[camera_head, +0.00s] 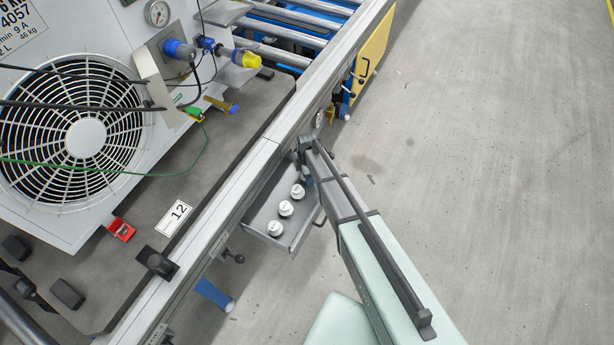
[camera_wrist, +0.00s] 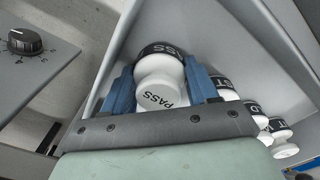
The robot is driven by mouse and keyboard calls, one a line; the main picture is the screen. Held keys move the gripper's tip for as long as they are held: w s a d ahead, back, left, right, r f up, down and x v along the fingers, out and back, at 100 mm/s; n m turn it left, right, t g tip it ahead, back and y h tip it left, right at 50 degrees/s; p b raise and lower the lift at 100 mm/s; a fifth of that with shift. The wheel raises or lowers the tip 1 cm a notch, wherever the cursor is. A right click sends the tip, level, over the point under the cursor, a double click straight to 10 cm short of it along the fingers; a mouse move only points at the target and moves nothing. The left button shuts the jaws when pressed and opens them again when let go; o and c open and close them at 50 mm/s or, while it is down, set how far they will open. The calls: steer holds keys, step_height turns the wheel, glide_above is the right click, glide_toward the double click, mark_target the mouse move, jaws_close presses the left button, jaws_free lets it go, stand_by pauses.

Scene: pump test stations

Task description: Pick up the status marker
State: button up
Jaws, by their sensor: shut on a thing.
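The status marker (camera_wrist: 162,88) is a white knob-shaped piece with a dark band, lettered PASS, in the wrist view. My gripper (camera_wrist: 160,76) has a blue finger on each side of it and is shut on it. In the head view my gripper (camera_head: 308,158) is over the far end of a grey drawer (camera_head: 255,217), and hides the held marker. Whether the marker touches the drawer floor I cannot tell. Other white markers stand in a row in the drawer (camera_head: 286,208); they also show right of my gripper in the wrist view (camera_wrist: 252,110), their lettering partly hidden.
The drawer sticks out below the bench's metal edge rail (camera_head: 230,190). A dark control knob (camera_wrist: 24,41) is at the wrist view's left. The floor at right is clear.

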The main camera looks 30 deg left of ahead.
step_height(320, 180, up, 10)
stand_by(0.7)
